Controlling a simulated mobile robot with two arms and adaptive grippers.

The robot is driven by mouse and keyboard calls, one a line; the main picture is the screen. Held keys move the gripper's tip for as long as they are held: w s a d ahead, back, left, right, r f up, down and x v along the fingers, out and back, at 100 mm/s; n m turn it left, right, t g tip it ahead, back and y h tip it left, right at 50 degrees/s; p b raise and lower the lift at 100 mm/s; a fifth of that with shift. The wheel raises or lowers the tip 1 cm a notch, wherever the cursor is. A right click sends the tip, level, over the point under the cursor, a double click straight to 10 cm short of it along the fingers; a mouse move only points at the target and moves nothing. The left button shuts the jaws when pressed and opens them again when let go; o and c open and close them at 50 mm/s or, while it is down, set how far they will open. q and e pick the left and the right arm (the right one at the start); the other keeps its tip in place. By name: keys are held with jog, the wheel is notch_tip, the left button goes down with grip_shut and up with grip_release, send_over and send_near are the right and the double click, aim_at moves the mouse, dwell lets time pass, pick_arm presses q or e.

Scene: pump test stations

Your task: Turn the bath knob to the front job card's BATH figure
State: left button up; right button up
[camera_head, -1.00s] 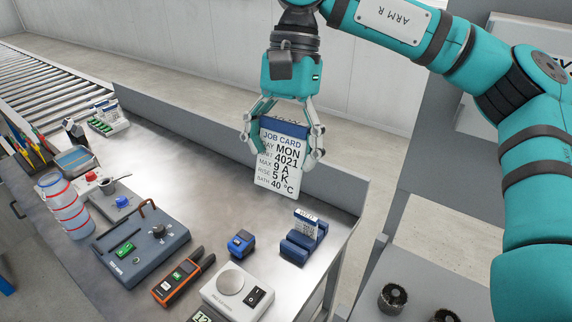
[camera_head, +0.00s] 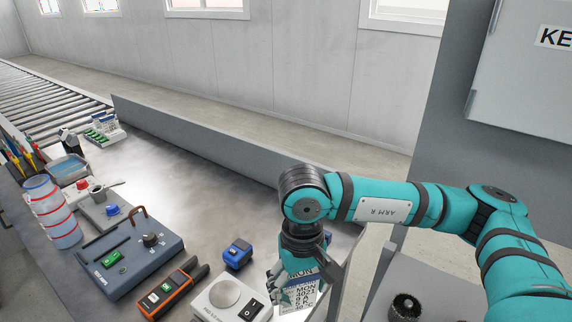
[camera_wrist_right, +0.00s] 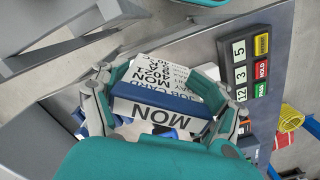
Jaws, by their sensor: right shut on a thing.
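My right gripper (camera_head: 290,285) is low at the bench's right end, shut on a white job card (camera_head: 303,293) with a dark blue top. The wrist view also shows the card (camera_wrist_right: 160,112) between the fingers (camera_wrist_right: 165,100). "MON" and "4021" show on it now; small print is hard to read. The blue card stand is hidden behind the gripper in the head view. A black knob (camera_head: 150,240) sits on a grey-blue box (camera_head: 135,262), and a blue knob (camera_head: 112,210) on a small grey unit (camera_head: 98,217). I cannot tell which is the bath knob. My left gripper is out of view.
An orange handheld meter (camera_head: 168,295), a white scale (camera_head: 222,299) and a blue item (camera_head: 238,253) stand left of my right gripper. A red-banded jar (camera_head: 52,212) stands at left. The bench's back middle (camera_head: 190,170) is clear, with a low wall behind.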

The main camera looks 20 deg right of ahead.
aim_at(304, 305)
jog(key=f, duration=0.2)
jog(key=s+f+n, duration=0.1)
jog(key=shift+s+f+n+t+b, duration=0.2)
jog(key=shift+f+n+t+b, duration=0.1)
jog(key=shift+f+b, duration=0.05)
jog(key=w+d+r+m, duration=0.2)
jog(key=w+d+m, duration=0.2)
jog(key=w, duration=0.5)
jog(key=w+d+r+m, duration=0.2)
jog(key=w+d+m, duration=0.2)
jog(key=w+m, duration=0.4)
jog(key=shift+w+d, duration=0.2)
jog(key=shift+w, duration=0.7)
notch_tip(304, 305, down, 9)
jog(key=shift+f+p, duration=0.1)
jog(key=shift+p, duration=0.75)
jog(key=shift+f, duration=0.25)
